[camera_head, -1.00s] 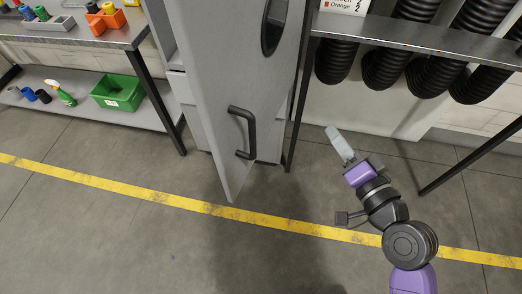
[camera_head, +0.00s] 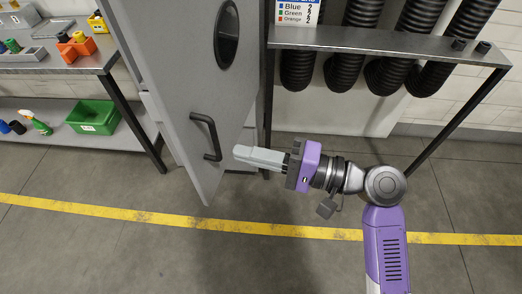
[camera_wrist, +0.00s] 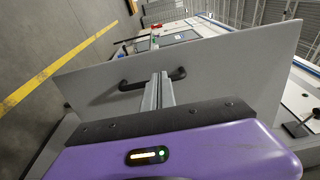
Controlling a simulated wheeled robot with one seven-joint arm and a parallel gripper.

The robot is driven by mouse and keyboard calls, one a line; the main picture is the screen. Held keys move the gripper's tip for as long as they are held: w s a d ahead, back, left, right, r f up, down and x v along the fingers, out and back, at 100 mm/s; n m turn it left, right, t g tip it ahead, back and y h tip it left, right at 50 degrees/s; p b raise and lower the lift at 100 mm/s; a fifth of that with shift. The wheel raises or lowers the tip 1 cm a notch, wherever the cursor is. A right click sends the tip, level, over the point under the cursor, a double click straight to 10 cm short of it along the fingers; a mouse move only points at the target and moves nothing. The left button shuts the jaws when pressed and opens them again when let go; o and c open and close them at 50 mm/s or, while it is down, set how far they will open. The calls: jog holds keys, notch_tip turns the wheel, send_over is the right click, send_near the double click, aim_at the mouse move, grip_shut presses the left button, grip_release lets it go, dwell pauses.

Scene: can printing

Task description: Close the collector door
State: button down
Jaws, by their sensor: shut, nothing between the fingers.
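The collector door (camera_head: 185,85) is a tall grey panel with an oval dark window and a black bar handle (camera_head: 207,137). It stands swung open, its lower corner out over the floor. My gripper (camera_head: 238,152) is shut and empty. In the head view its fingertips point left, just right of the door, a little below and right of the handle. In the wrist view the closed fingers (camera_wrist: 160,80) point at the door's grey face (camera_wrist: 220,75), with the handle (camera_wrist: 130,84) at their tips. I cannot tell whether they touch. The collector's inside is mostly hidden behind the door.
A workbench (camera_head: 60,62) with an orange bin and a green crate (camera_head: 93,116) on its lower shelf stands at left. At right is a metal shelf frame (camera_head: 400,45) with black hoses (camera_head: 345,70). The floor with a yellow line (camera_head: 140,210) is clear.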

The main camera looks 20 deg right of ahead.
aim_at(190, 140)
jog(key=p+x, duration=0.2)
jog(key=x, duration=0.7)
jog(key=shift+w+a, duration=0.1)
jog(key=shift+a, duration=0.05)
